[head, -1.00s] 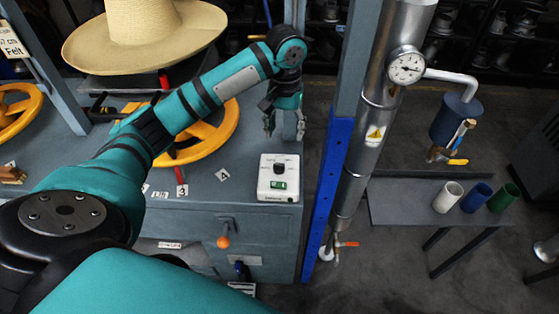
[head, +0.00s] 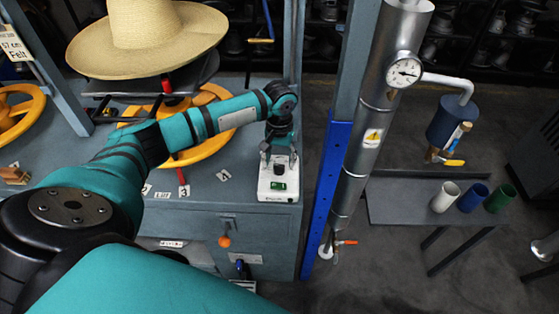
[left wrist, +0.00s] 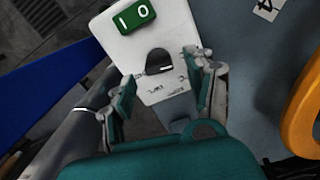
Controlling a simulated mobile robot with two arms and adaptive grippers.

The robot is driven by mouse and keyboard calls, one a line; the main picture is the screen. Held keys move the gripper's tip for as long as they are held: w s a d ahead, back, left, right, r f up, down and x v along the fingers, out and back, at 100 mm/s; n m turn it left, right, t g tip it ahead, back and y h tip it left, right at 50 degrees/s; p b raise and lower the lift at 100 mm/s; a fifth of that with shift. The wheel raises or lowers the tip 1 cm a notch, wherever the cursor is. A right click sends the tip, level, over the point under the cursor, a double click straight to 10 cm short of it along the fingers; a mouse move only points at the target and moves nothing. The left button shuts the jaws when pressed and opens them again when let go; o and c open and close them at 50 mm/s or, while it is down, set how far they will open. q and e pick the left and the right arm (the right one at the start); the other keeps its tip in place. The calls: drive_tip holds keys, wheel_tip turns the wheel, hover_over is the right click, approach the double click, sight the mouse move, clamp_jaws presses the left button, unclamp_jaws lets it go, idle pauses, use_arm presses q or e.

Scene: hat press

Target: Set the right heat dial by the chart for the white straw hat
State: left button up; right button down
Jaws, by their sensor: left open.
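A white control box (head: 265,190) sits at the right front corner of the grey bench, with a black dial (head: 280,169) and a green switch (head: 278,186). My left gripper (head: 279,158) is open just above the dial. In the left wrist view the dial (left wrist: 159,62) lies between and slightly beyond the fingertips of my left gripper (left wrist: 160,76); I cannot tell whether they touch it. The box's small print is unreadable. A pale straw hat (head: 140,40) sits on the press at the back left. No heat chart is readable. My right gripper is not in view.
Yellow handwheels (head: 215,145) stand on the bench at left. A blue post (head: 328,190) and a steel pipe with a gauge (head: 404,72) rise right of the box. Several cups stand on a side shelf (head: 395,205). A tag (head: 14,45) reads 57 cm Felt.

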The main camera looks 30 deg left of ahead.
use_arm(q)
wheel_tip(320, 180, down, 2)
idle(0.4)
drive_tip(key=c, duration=1.1)
drive_tip(key=shift+c, duration=0.2)
